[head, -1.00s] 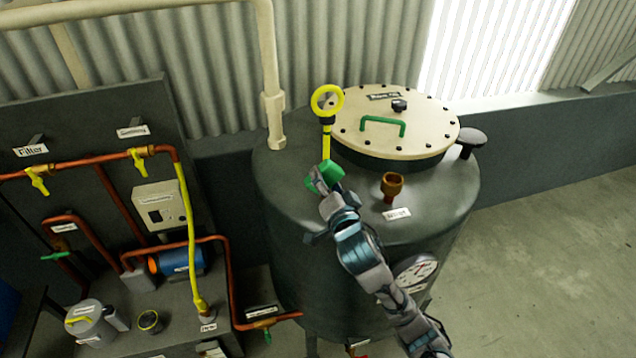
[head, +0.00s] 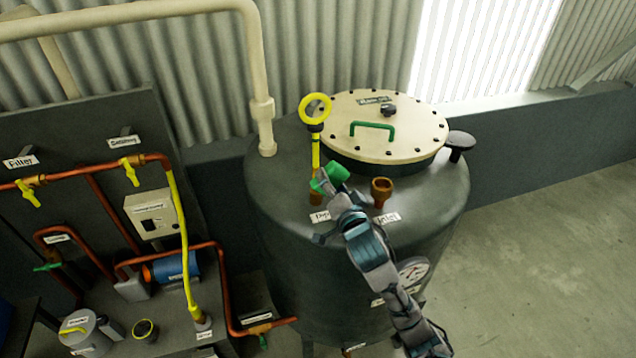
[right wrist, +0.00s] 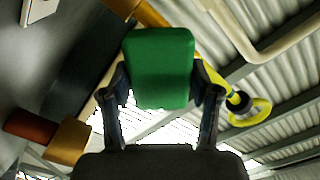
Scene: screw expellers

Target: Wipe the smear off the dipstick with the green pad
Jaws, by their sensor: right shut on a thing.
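The yellow dipstick (head: 316,152) stands upright on the tank top, with a ring handle and a black collar at its upper end. Its foot is at a brown port (head: 315,198). My right gripper (head: 328,181) is shut on the green pad (head: 338,172), just right of the lower dipstick. I cannot tell if the pad touches it. In the right wrist view the pad (right wrist: 160,66) sits between both fingers, and the dipstick's ring (right wrist: 250,111) shows to its right, with its shaft partly behind the pad. I cannot make out a smear. My left gripper is out of view.
The dark tank (head: 300,260) has a cream lid (head: 412,140) with a green handle (head: 372,130) behind the pad. A brown inlet (head: 382,192) stands close right of my gripper. A cream pipe (head: 262,110) rises behind left. Copper pipework fills the left side.

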